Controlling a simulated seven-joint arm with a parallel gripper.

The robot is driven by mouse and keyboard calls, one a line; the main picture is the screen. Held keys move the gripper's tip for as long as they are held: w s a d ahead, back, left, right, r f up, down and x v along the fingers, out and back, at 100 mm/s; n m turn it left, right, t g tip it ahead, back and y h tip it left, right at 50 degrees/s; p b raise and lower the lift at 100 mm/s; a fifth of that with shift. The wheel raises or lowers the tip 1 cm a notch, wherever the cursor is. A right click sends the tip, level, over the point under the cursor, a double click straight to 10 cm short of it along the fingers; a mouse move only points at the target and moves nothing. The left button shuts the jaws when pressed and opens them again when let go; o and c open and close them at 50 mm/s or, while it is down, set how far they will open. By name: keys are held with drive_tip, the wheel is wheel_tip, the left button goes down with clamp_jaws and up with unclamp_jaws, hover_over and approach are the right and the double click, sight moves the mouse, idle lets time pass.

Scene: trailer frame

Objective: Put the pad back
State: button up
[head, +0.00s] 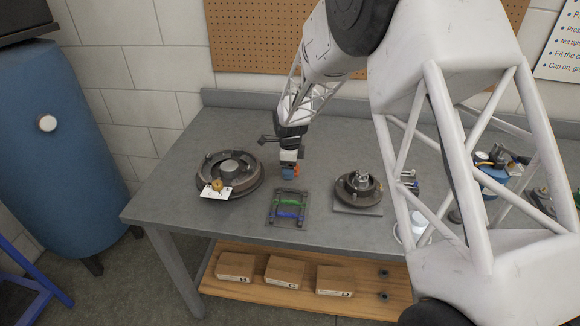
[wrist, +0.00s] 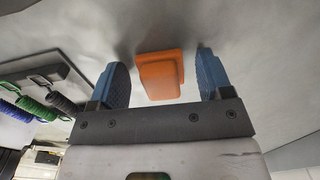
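My gripper (head: 289,174) points down over the bench, just behind the dark rack. In the wrist view its two blue fingers (wrist: 162,66) stand wide apart. An orange block (wrist: 160,76), perhaps the pad, lies between them, with a gap on either side. In the head view the orange block (head: 297,171) shows only partly, beside the blue fingertip. It seems to be on the grey bench top, but I cannot tell how high the fingers are above it. No other thing is clearly a pad.
The dark rack (head: 273,212) holds green and blue coils. A large round drum (head: 212,170) with a white card stands left on the bench (head: 165,190). A smaller hub (head: 345,190) sits on a plate to the right. Boxes (head: 285,271) stand on the shelf below.

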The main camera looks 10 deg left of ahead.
drive_tip(key=shift+r, duration=0.1)
wheel_tip(320, 180, up, 12)
idle(1.0)
drive_tip(key=shift+r, duration=0.1)
idle(0.6)
